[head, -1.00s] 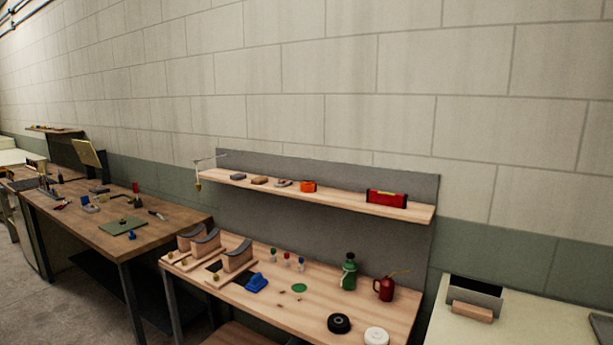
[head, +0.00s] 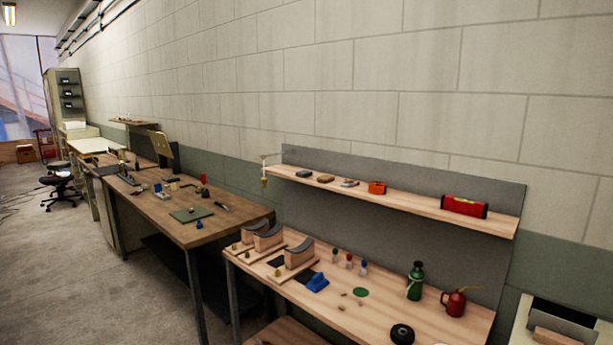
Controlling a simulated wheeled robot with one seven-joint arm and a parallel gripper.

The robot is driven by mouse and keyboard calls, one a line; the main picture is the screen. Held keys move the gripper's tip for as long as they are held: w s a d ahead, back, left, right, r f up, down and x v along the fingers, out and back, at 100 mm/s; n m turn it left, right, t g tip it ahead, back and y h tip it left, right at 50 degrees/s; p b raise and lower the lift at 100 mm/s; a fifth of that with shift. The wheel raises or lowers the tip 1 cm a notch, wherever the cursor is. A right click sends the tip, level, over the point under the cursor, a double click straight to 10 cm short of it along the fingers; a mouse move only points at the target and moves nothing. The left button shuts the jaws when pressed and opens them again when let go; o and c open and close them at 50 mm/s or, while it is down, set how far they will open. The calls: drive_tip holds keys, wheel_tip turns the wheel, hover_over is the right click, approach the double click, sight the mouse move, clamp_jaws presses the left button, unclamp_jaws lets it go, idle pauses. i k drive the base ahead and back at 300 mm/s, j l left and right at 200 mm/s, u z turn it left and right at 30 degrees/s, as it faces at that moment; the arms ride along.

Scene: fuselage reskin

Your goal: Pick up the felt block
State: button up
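I cannot tell for sure which thing is the felt block. On the wooden shelf (head: 420,214) above the near bench sit small blocks: a dark grey one (head: 304,173) at the left end and a tan one (head: 326,178) beside it. A small grey and brown item (head: 349,183) lies to their right. Any of these may be the felt block; they are too small to tell the material. My gripper is not in view.
An orange item (head: 377,188) and a red level (head: 465,207) share the shelf. The near bench (head: 376,316) holds curved wooden cradles (head: 299,255), a blue tool (head: 317,282), a green bottle (head: 415,281) and a red oil can (head: 455,302). Open floor (head: 90,270) lies left.

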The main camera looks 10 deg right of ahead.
sight(305, 174)
drive_tip(key=i+j, duration=0.25)
drive_tip(key=j, duration=0.15)
drive_tip(key=i+j+u, duration=0.1)
drive_tip(key=j, duration=0.3)
drive_tip(key=i+j, duration=0.35)
drive_tip(key=i+j+u, duration=0.1)
drive_tip(key=i, duration=0.35)
drive_tip(key=i+j, duration=0.25)
drive_tip(key=i, duration=0.2)
drive_tip(key=i+j+u, duration=0.15)
drive_tip(key=i, duration=0.3)
